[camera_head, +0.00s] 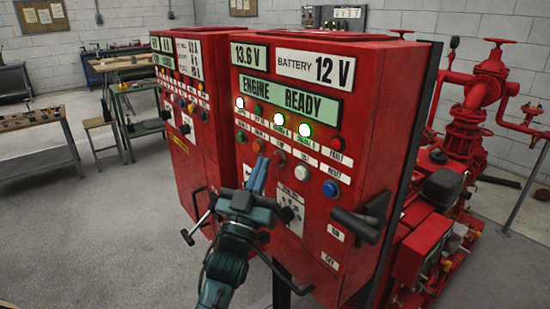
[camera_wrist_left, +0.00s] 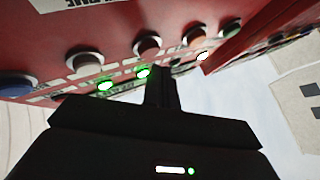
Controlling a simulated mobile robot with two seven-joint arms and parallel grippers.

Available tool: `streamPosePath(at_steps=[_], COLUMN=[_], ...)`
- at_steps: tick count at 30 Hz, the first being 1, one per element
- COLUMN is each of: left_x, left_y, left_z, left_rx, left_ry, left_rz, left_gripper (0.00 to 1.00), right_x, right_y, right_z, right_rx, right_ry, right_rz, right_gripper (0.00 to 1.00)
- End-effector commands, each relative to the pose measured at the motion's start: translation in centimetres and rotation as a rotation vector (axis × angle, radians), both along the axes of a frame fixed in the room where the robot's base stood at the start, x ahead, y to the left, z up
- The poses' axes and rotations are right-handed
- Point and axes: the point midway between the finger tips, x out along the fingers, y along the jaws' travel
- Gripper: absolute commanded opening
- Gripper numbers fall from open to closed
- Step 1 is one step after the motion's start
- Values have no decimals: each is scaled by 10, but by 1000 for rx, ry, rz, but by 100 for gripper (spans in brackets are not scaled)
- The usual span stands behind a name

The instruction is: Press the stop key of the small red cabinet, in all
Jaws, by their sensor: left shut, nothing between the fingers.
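The nearer red cabinet (camera_head: 330,100) carries displays and a slanting row of round keys. In the head view the row shows an orange key (camera_head: 258,146), a red-orange key (camera_head: 279,157), a white key (camera_head: 303,172) and a blue key (camera_head: 330,189). The key labels are too small to read, so I cannot tell which is the stop key. My left gripper (camera_head: 262,165) is shut and empty in front of the row, just below the orange and red-orange keys. In the left wrist view its fingers (camera_wrist_left: 162,82) point toward the panel; contact cannot be told.
Another red cabinet (camera_head: 188,80) stands close on the left. A black handle (camera_head: 358,225) juts from the nearer cabinet's lower right. Red pump piping (camera_head: 470,110) stands to the right. Workbenches (camera_head: 35,125) and a stool (camera_head: 100,122) are at the left; the floor between is clear.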

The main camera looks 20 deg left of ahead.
Motion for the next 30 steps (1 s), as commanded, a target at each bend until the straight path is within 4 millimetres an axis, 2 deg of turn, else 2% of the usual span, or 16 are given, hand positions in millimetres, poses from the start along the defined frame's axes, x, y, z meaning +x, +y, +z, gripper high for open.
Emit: streamPosePath(at_steps=[8,21,30], left_x=[-5,-40,-43], left_y=[3,24,26], left_z=[0,0,0], left_rx=[3,3,2], left_ry=[1,2,-1], left_rz=[1,1,0], left_gripper=[0,0,0], right_x=[0,1,1], right_y=[0,0,0], right_z=[3,16,16], right_rx=[0,1,1], right_ry=[-1,-3,-3], right_rz=[0,0,0], right_gripper=[36,36,36])
